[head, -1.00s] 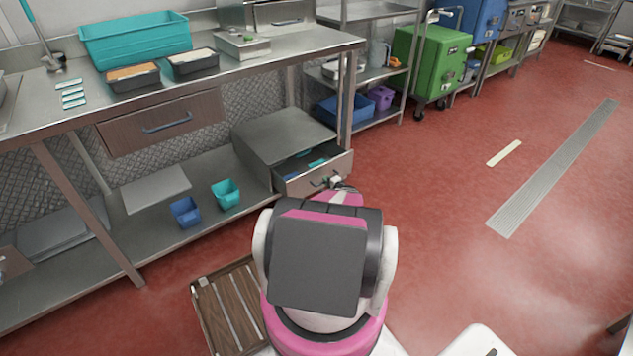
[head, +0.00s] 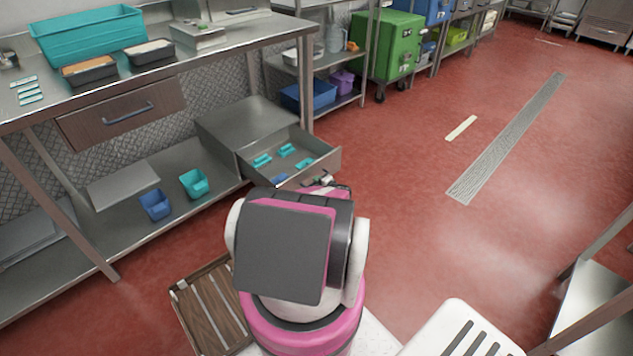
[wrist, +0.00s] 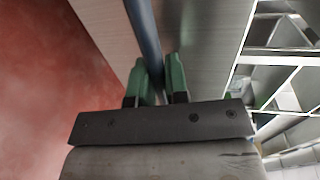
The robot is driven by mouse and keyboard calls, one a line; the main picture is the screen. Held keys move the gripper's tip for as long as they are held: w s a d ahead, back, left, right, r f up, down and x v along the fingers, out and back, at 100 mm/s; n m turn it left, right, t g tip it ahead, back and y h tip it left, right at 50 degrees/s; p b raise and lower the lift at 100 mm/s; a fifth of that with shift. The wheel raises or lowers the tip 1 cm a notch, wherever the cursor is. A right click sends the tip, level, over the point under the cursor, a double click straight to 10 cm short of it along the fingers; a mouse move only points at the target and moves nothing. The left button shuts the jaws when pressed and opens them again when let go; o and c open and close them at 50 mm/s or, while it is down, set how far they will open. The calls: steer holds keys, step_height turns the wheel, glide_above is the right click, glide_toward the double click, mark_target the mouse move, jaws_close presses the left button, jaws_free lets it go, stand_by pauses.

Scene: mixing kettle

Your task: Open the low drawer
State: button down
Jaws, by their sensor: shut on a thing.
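The low drawer (head: 331,163) belongs to a metal box unit on the bottom shelf of the steel table. It is pulled well out, and teal and blue items lie inside it. My gripper (head: 320,181) is at the drawer's front, partly hidden behind my arm in the head view. In the wrist view, the green fingers of my gripper (wrist: 157,82) are shut on the drawer's dark bar handle (wrist: 143,35). The drawer's front panel shows beside the handle.
An upper drawer (head: 125,111) under the tabletop is closed. Blue (head: 155,204) and teal (head: 194,183) containers stand on the bottom shelf. A wooden slatted board (head: 212,308) is beside my base. The red floor to the right is mostly clear.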

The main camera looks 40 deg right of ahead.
steer(key=shift+s, duration=0.15)
steer(key=c, duration=1.1)
jaws_free()
steer(key=shift+c, duration=0.2)
steer(key=v, duration=1)
steer(key=shift+s, duration=0.4)
